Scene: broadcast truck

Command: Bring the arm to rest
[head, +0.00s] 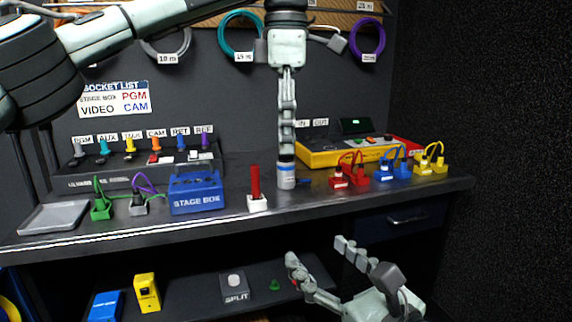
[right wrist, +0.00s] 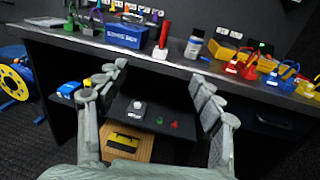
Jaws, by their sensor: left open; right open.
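My left gripper (head: 286,150) hangs down over the bench, seen edge-on, with its fingertips at the top of a small white jar with a blue label (head: 286,177). I cannot tell whether the fingertips touch the jar or stand in front of or behind it. The jar stands upright on the bench and also shows in the right wrist view (right wrist: 194,46). My right gripper (head: 316,252) is low in front of the bench, its fingers spread and empty. In the right wrist view its fingers (right wrist: 158,72) are wide apart, with nothing between them.
The bench top (head: 340,196) carries a blue stage box (head: 197,194), a red stick in a white holder (head: 255,188), a grey tray (head: 54,217) and coloured plugs. A lower shelf (head: 192,297) holds a grey split box (head: 234,286). Open floor lies at right.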

